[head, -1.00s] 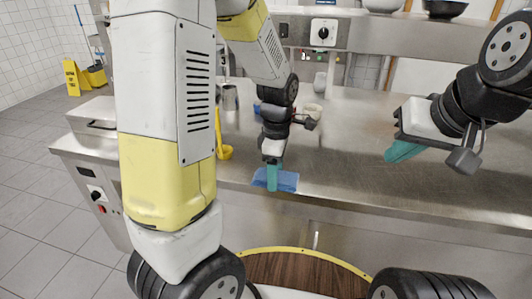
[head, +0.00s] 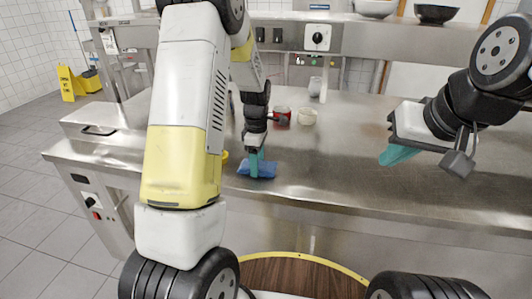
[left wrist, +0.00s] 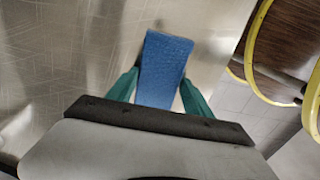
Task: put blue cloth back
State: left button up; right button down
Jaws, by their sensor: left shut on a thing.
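The blue cloth (head: 264,171) is at the front part of the steel counter, left of the picture's middle. My left gripper (head: 257,163) points down at it and is shut on it. In the left wrist view the cloth (left wrist: 164,68) lies between the two teal fingers (left wrist: 160,90) and sticks out beyond them. I cannot tell whether the cloth touches the counter or hangs just above it. My right gripper (head: 398,155) is over the right side of the counter, away from the cloth. One teal fingertip shows, so its opening is unclear.
A red can (head: 282,116) and a pale cup (head: 307,116) stand behind the cloth. A yellow item (head: 225,157) is mostly hidden by my left arm. Bowls (head: 375,8) sit on the shelf above. The counter's middle and right (head: 340,150) are clear.

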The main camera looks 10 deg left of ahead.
pick_arm(q)
jog(key=shift+f, duration=0.15)
jog(key=o, duration=1.3)
jog(key=s+r+m+t+h, duration=0.1)
jog(key=s+r+m, duration=0.1)
jog(key=r, duration=0.7)
jog(key=s+r+m, duration=0.2)
jog(key=s+r, duration=0.1)
jog(key=r, duration=0.6)
jog(key=s+r+m+t, duration=0.1)
jog(key=s+r+m, duration=0.1)
jog(key=s+m, duration=0.2)
jog(key=s+d+r+m+t, duration=0.1)
jog(key=s+r+m+t, duration=0.1)
jog(key=s+m, duration=0.3)
jog(key=s+d+r+m+t+h, duration=0.1)
jog(key=s+m, duration=0.4)
jog(key=s, duration=0.5)
jog(key=shift+s+d+r+t, duration=0.1)
jog(key=shift+s+r+t, duration=0.05)
jog(key=shift+r+t, duration=0.45)
